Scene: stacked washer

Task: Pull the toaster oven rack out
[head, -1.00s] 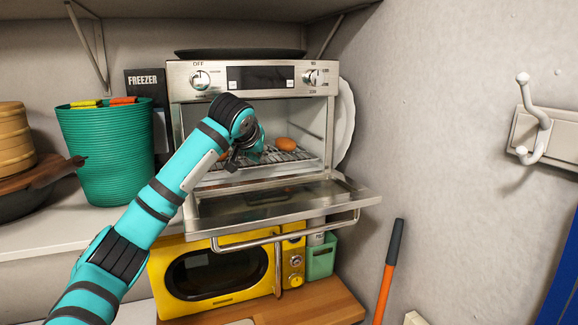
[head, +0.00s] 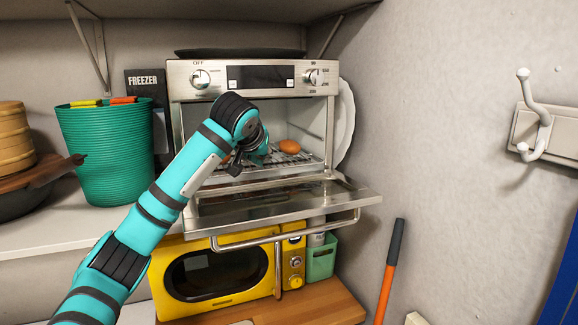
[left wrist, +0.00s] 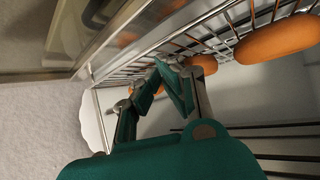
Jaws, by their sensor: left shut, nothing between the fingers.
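The toaster oven (head: 275,76) stands on the shelf with its door (head: 270,207) folded down open. The wire rack (head: 306,157) is inside and carries an orange-brown roll (head: 289,146). The left wrist view shows the rack (left wrist: 216,38) close up with more than one roll (left wrist: 280,40) on it. My left gripper (head: 258,158) is at the oven opening, by the rack's front. In the left wrist view its fingers (left wrist: 160,75) are shut and empty beside the rack's wires; I cannot tell whether they touch. My arm hides the rack's left part. My right gripper is not in view.
A yellow microwave (head: 218,272) sits below the door, with a green holder (head: 321,260) beside it. A teal basket (head: 106,150) stands left of the oven. A white plate (head: 345,122) leans at its right side. A wall hook (head: 535,115) is at right.

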